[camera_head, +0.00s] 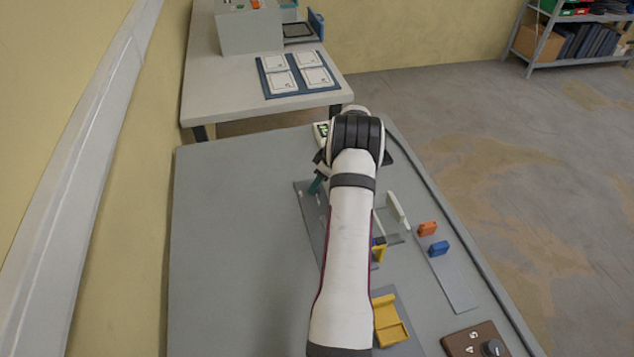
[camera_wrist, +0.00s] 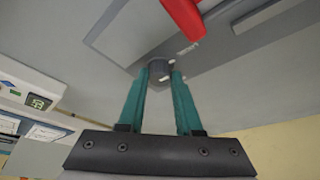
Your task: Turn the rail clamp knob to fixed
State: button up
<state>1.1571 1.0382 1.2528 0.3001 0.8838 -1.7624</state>
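A short dark grey knob (camera_wrist: 160,70) with white marks near it shows in the wrist view, by the edge of a grey plate (camera_wrist: 130,35). I take it for the rail clamp knob. My gripper (camera_wrist: 160,76) has two teal fingers, one on each side of the knob. No clear gap shows between the fingertips and the knob. My arm hides the knob there. I cannot read which mark the knob points to.
A red part (camera_wrist: 184,14) is close beyond the knob. Yellow holders (camera_head: 391,322), an orange block (camera_head: 428,228), a blue block (camera_head: 439,248) and a brown box with a dial (camera_head: 474,341) stand to the right. The left of the table (camera_head: 230,250) is clear.

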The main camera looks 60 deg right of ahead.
grip_shut()
jog(key=shift+m, duration=0.3)
jog(key=m+h, duration=0.1)
jog(key=m, duration=0.2)
jog(key=shift+a, duration=0.15)
jog(key=m+h, duration=0.1)
jog(key=m, duration=0.1)
jog(key=m+g+h, duration=0.1)
jog(key=m, duration=0.1)
jog(key=shift+w+a+m, duration=0.1)
jog(key=shift+m, duration=0.2)
jog(key=m, duration=0.2)
jog(key=m+g+h, duration=0.1)
jog(key=m, duration=0.2)
jog(key=shift+w+g, duration=0.15)
jog(key=shift+g, duration=0.15)
jog(key=shift+w+m+g+h, duration=0.15)
jog(key=shift+m+g, duration=0.3)
jog(key=shift+m, duration=0.7)
jog(key=shift+s+m+g+h, duration=0.15)
jog(key=shift+m+g, duration=0.3)
jog(key=shift+m, duration=0.7)
jog(key=shift+w+a, duration=0.1)
jog(key=o, duration=0.7)
grip_release()
jog(key=shift+c, duration=0.2)
